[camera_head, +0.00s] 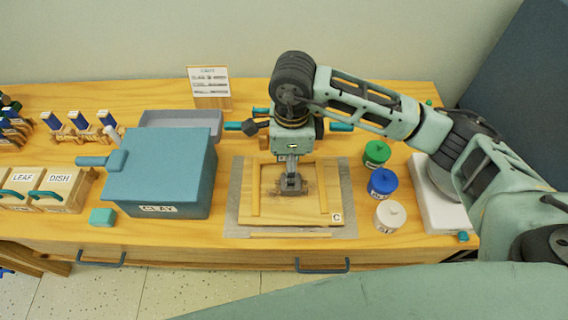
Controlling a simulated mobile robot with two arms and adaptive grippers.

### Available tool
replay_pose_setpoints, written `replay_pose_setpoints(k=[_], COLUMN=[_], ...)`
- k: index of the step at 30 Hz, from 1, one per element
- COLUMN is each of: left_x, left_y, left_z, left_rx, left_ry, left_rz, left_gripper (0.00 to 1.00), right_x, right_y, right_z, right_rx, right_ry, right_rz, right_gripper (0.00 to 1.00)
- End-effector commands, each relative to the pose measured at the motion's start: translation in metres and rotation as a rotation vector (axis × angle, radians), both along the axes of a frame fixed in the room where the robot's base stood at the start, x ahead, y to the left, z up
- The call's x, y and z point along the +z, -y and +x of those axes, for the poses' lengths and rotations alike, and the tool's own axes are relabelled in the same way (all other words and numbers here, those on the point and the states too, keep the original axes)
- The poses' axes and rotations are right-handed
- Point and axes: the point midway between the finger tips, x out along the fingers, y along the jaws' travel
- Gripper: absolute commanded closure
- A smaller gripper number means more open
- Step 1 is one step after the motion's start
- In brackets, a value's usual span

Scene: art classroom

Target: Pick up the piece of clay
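A blue-grey lidded box (165,165) with a CLAY label stands left of centre, and no clay shows inside it. A small teal block (102,217) lies at its front left corner; I cannot tell whether it is clay. My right gripper (291,186) points down over the middle of a wooden board (318,210) marked C. A dark brownish patch shows on the board around the fingertips. The fingers are too small to tell whether they are open or hold anything. My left gripper is not in view.
The board lies on a grey mat (346,190). Green (376,153), blue (382,182) and white (390,215) lidded jars stand close to its right. LEAF and DISH boxes (72,198) stand at the left. A sign (210,88) stands behind. The table's front edge is near the board.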

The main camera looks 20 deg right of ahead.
Motion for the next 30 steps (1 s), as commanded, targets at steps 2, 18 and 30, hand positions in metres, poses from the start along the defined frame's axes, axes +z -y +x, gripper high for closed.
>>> replay_pose_setpoints(k=[2, 18, 30], left_x=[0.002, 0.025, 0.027], left_y=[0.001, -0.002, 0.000], left_z=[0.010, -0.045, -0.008], left_rx=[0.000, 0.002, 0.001], left_ry=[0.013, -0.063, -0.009], left_rz=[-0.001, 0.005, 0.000], left_gripper=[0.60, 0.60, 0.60], right_x=[-0.002, -0.068, -0.078], right_y=[0.002, 0.004, 0.004], right_z=[0.000, 0.005, 0.006], right_rx=[-0.001, -0.002, 0.000], right_ry=[-0.001, -0.002, 0.001], right_rz=[-0.008, -0.005, -0.004], right_gripper=[0.38, 0.38, 0.43])
